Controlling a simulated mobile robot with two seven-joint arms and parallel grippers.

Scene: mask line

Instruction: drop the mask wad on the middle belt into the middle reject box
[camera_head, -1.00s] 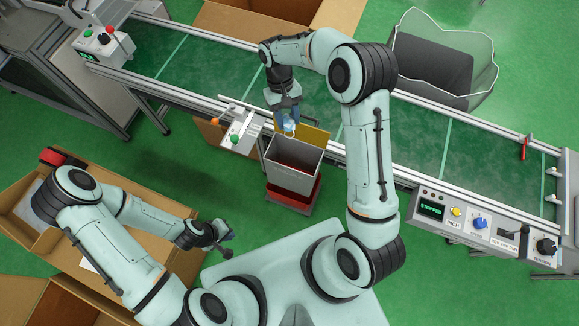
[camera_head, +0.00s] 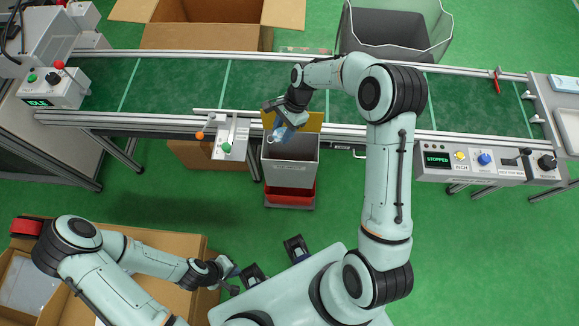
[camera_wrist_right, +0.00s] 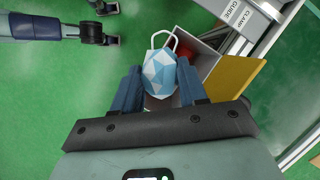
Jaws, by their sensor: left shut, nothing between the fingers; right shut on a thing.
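The mask wad (camera_wrist_right: 159,72), pale blue and white with a white ear loop, is held between the blue fingers of my right gripper (camera_wrist_right: 160,88). In the head view my right gripper (camera_head: 281,134) hangs at the back left of the open grey reject box (camera_head: 290,172), beside its yellow back plate (camera_head: 310,122). In the wrist view the wad overlaps the box's opening (camera_wrist_right: 206,62), so its exact height above the rim cannot be told. My left gripper (camera_head: 230,272) is shut and empty, low at the front left.
The green belt (camera_head: 180,88) runs behind the box, and its control panel (camera_head: 485,160) reads STOPPED. A clamp guide lever unit (camera_head: 232,138) sits just left of the box. A red tray (camera_head: 290,195) is under the box. Cardboard boxes (camera_head: 165,240) stand at the front left.

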